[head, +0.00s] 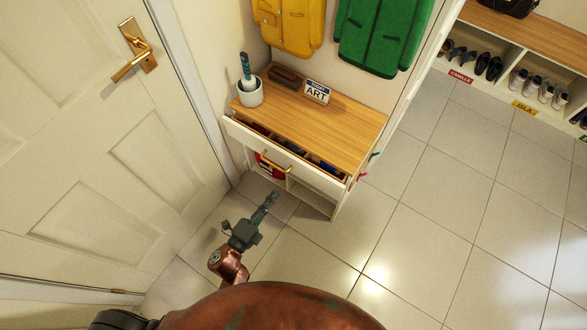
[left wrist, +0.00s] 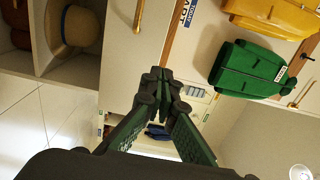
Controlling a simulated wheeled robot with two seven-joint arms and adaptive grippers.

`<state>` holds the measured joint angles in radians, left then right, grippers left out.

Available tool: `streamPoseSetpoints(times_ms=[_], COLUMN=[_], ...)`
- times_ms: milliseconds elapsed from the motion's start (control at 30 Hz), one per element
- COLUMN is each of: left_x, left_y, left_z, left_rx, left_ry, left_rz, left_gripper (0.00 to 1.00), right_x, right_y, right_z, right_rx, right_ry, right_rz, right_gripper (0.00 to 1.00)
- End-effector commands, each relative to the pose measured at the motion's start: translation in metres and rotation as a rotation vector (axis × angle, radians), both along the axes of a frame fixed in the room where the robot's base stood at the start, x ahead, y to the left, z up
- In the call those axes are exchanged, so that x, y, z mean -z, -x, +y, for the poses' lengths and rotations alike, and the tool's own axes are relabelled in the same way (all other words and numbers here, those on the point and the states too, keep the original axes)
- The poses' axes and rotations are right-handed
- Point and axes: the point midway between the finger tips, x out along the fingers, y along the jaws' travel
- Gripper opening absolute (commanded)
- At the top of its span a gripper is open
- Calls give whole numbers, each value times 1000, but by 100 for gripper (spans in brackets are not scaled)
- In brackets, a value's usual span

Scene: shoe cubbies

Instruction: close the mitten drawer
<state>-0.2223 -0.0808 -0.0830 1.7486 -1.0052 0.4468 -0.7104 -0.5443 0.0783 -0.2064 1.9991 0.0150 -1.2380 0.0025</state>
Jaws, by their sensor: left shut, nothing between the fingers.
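The mitten drawer (head: 310,176) is in the white cabinet with a wooden top. In the head view it stands partly open, with dark and blue items showing in the gap behind its front. A gold handle (head: 275,165) is on the drawer front. My left gripper (head: 272,196) is shut and empty, low in front of the cabinet and just below the drawer front in the picture. Its closed fingers also show in the left wrist view (left wrist: 160,80). Whether the fingertips touch the cabinet cannot be told. My right gripper is not in view.
Yellow (head: 290,25) and green (head: 383,35) coats hang above. A door (head: 95,150) is at left. Tiled floor is clear at right.

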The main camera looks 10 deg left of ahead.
Motion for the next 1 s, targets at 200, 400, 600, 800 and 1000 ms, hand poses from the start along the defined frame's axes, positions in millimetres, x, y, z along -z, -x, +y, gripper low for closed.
streamPoseSetpoints(times_ms=[200,400,600,800,1000], left_x=[3,4,3,2,1], left_y=[-40,-79,-105,-118,-120], left_z=[-14,-28,-38,-42,-43], left_rx=[0,-1,-1,-3,-3], left_ry=[2,2,3,5,5], left_rz=[1,3,3,5,4], left_gripper=[0,0,0,0,0], right_x=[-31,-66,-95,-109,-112], right_y=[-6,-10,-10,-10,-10], right_z=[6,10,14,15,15], right_rx=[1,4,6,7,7], right_ry=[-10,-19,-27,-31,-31], right_rz=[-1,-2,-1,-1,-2], right_gripper=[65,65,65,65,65])
